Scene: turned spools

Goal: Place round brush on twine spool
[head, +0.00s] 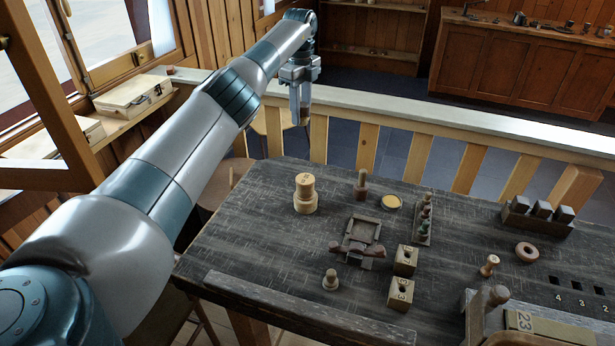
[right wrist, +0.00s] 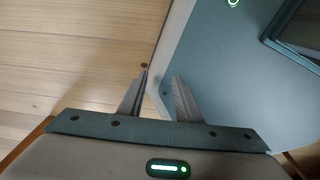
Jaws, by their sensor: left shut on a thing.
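My left gripper (head: 302,112) is raised beyond the table's far left edge, pointing down. It is shut on a small brown thing, which I take for the round brush (head: 304,119); it is mostly hidden between the fingers. A pale tan, stepped round piece, which looks like the twine spool (head: 305,194), stands upright on the table's far left part. The gripper is behind it and apart from it. In the right wrist view, my right gripper (right wrist: 162,76) is open and empty, with a gap between its fingertips.
A railing (head: 430,115) runs behind. The table's left part is clear.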

